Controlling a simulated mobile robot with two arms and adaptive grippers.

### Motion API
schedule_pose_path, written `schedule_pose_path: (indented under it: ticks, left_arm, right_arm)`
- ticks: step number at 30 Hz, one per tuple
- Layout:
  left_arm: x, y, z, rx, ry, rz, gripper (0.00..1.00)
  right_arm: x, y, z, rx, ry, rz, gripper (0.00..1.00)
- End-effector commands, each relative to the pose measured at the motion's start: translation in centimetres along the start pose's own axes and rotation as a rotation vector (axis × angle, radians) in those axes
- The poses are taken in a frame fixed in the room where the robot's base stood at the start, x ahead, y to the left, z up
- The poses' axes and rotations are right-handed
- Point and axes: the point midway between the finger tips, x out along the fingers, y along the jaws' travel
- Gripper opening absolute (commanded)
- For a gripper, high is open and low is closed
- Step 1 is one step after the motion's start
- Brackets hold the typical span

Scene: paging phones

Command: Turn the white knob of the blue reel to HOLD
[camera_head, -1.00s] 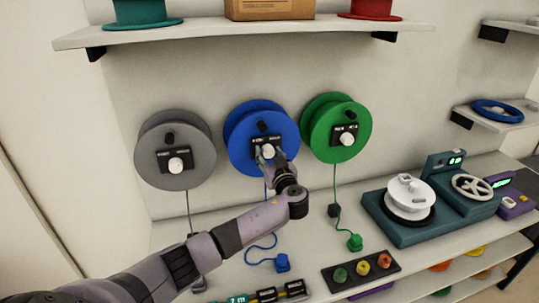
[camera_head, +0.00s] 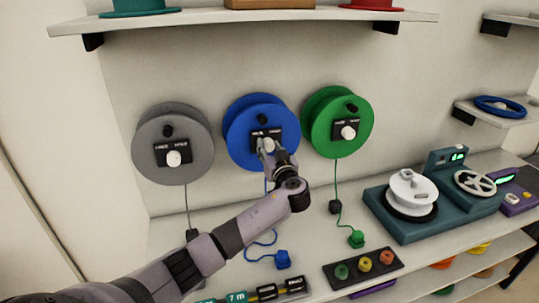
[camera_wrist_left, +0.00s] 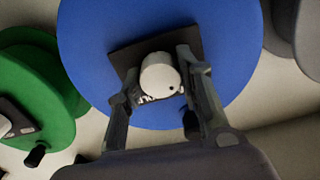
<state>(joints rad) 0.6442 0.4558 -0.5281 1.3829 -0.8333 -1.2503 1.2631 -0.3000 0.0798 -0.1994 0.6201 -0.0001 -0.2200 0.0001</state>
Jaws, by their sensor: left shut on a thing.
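The blue reel (camera_head: 243,143) hangs on the wall between a grey reel and a green reel. It fills the upper middle of the left wrist view (camera_wrist_left: 90,30). A dark label plate sits on its face, its lettering too small to read. The white knob (camera_wrist_left: 160,75) is on that plate, between the two fingers of my left gripper (camera_wrist_left: 158,85). The left gripper (camera_head: 268,150) is shut on the knob. In the head view the fingers largely cover the knob. My right gripper is not in view.
The grey reel (camera_head: 150,130) and green reel (camera_head: 322,130) flank the blue one, each with its own white knob. Below, a blue plug (camera_head: 282,260) on a cord and a dark tray (camera_head: 340,275) with coloured knobs lie on the counter. A teal machine (camera_head: 400,225) stands right.

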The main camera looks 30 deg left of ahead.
Motion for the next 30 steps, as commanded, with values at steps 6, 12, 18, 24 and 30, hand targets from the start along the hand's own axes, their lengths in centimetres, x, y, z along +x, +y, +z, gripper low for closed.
schedule_pose_path:
  ticks: [6,12,18,24,30]
  left_arm:
    - [0.0,0.1,0.8,0.134,0.0,-0.001,0.05]
    - [0.0,0.0,0.3,0.314,0.0,-0.001,0.05]
    - [0.0,0.0,0.0,0.507,-0.001,0.0,0.05]
    - [0.0,0.0,-0.1,0.699,-0.001,-0.001,0.05]
    - [0.0,0.0,-0.1,0.889,-0.001,0.0,0.05]
  right_arm:
    - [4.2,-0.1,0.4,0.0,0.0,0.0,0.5]
    - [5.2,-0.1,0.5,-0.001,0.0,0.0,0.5]
    - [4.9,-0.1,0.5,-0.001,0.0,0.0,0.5]
    - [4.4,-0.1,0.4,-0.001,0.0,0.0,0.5]
    - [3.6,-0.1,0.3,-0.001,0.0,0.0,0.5]
